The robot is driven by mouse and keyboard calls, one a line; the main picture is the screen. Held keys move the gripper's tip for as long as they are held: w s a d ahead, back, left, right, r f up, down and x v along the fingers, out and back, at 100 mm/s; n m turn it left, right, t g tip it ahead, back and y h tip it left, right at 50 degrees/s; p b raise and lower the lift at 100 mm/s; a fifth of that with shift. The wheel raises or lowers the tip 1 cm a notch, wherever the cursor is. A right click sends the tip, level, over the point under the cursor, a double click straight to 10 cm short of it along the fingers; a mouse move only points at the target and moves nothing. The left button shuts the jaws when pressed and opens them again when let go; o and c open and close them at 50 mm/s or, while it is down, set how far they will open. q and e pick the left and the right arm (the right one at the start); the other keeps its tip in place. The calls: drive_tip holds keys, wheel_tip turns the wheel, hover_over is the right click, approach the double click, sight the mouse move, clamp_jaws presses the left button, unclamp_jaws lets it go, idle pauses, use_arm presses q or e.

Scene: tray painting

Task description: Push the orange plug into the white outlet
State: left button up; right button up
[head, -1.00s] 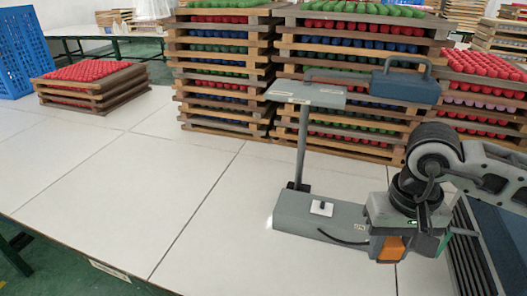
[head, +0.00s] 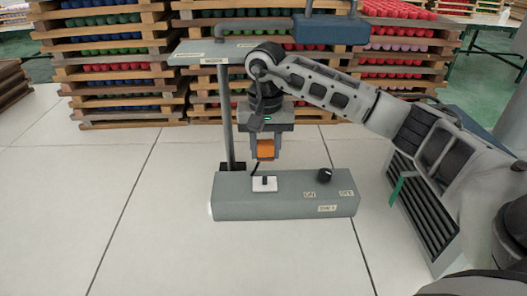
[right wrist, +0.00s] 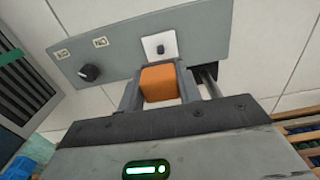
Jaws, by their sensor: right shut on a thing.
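The orange plug (head: 265,149) is held between the fingers of my right gripper (head: 264,156), pointing down. It also shows in the right wrist view (right wrist: 159,83), between the two fingers. The white outlet (head: 264,184) with a dark socket is on top of the grey box. In the head view the plug is just above and behind the outlet, with a gap between them. In the right wrist view the outlet (right wrist: 160,46) lies just beyond the plug. My left gripper is not in view.
The grey box (head: 230,207) carries a black knob (head: 325,175) and ON and OFF labels. A grey post (head: 228,125) with a flat top plate (head: 215,51) rises behind it. Stacked wooden trays (head: 120,100) of coloured pieces stand behind.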

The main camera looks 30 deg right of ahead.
sight(265, 178)
drive_tip(key=shift+a+f+b, duration=0.1)
drive_tip(key=shift+f+b, duration=0.85)
drive_tip(key=shift+f, duration=0.45)
wheel_tip(265, 178, down, 2)
drive_tip(key=shift+f+b, duration=0.1)
drive_tip(key=shift+b, duration=0.65)
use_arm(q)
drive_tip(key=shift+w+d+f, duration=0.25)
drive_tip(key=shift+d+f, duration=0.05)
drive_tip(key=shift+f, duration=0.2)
use_arm(e)
drive_tip(key=shift+f, duration=0.15)
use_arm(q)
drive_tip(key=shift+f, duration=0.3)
use_arm(e)
drive_tip(key=shift+f, duration=0.1)
